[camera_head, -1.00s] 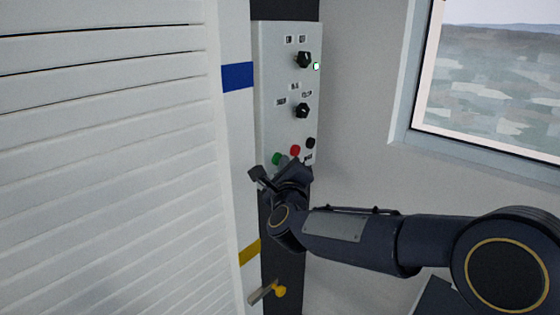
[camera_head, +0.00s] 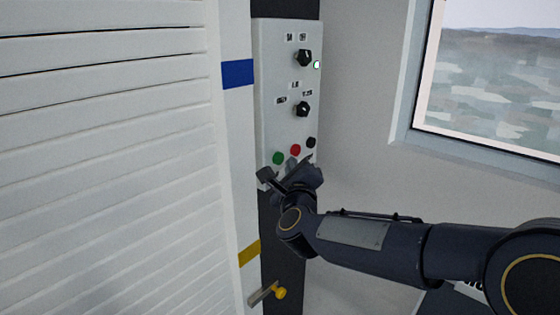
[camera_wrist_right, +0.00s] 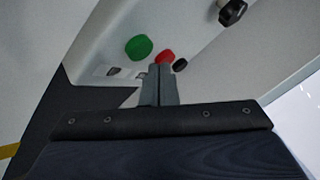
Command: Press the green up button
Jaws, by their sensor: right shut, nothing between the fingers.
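The green button (camera_head: 278,158) is at the lower left of the white control panel (camera_head: 273,100). In the right wrist view the green button (camera_wrist_right: 139,47) is a round cap left of and above my fingertips. My right gripper (camera_head: 292,164) is shut and empty, with its tips close to the panel's lower part, a little right of the green button and just below the red button (camera_head: 295,150). In the right wrist view the shut fingers (camera_wrist_right: 160,68) point at the red button (camera_wrist_right: 165,57) and hide part of it. I cannot tell whether they touch the panel. My left gripper is out of view.
A black button (camera_head: 311,143) sits right of the red one. Two black knobs (camera_head: 303,58) (camera_head: 302,109) and a small lit lamp (camera_head: 317,65) are higher up. A yellow-ended lever (camera_head: 279,292) is below. A slatted white shutter (camera_head: 110,150) fills the left; a window (camera_head: 490,80) is right.

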